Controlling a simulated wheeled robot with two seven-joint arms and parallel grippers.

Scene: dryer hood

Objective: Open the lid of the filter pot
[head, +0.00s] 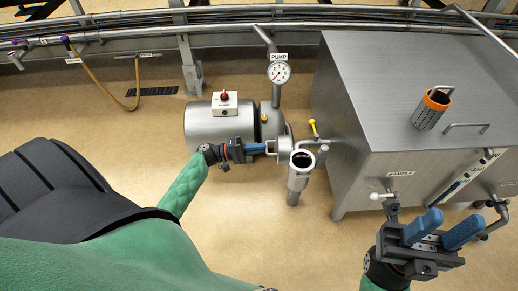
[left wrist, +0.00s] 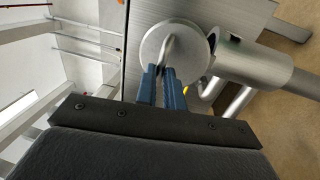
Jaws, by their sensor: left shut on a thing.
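The filter pot (head: 293,184) is a steel cylinder standing right of the pump; its round mouth shows dark and uncovered in the head view. Its round steel lid (head: 285,144) is swung up on edge at the left of the mouth. In the left wrist view the lid (left wrist: 152,48) shows as a disc with a bar handle (left wrist: 170,50). My left gripper (head: 264,147) is shut on this handle; its blue fingers (left wrist: 163,70) are close together around it. My right gripper (head: 452,222) is open and empty in front of the steel tank.
A steel tank (head: 370,110) with a sample valve (head: 382,196) stands at the right. A pump motor (head: 205,128) and a gauge (head: 279,72) stand behind the pot. A yellow-handled valve (head: 313,127) is close by its right. The floor in front is clear.

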